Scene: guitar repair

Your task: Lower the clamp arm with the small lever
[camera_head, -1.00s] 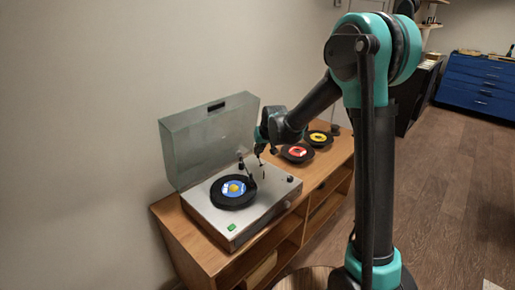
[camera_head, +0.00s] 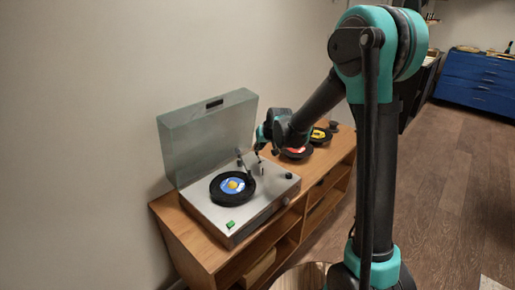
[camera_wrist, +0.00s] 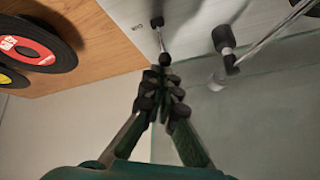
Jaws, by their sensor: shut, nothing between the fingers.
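A silver record player (camera_head: 235,222) with a raised clear lid stands on a wooden cabinet. Its thin arm (camera_head: 247,166) sits beside the black record with a blue label. The pivot part of this arm (camera_wrist: 228,50) shows at upper right in the wrist view. A small lever (camera_wrist: 160,38) with a dark ball tip rises from the deck next to printed lettering. My gripper (camera_head: 259,152) is over the back right of the deck. In the wrist view its fingers (camera_wrist: 164,82) are together, with their tips close to the lever's ball tip. I cannot tell whether they touch.
The raised lid (camera_head: 212,135) stands behind the deck on the left. Two records, one with a red label (camera_head: 296,152) and one yellow (camera_head: 318,134), lie on the cabinet (camera_head: 190,240) right of the player. A blue drawer chest (camera_head: 480,85) stands far away.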

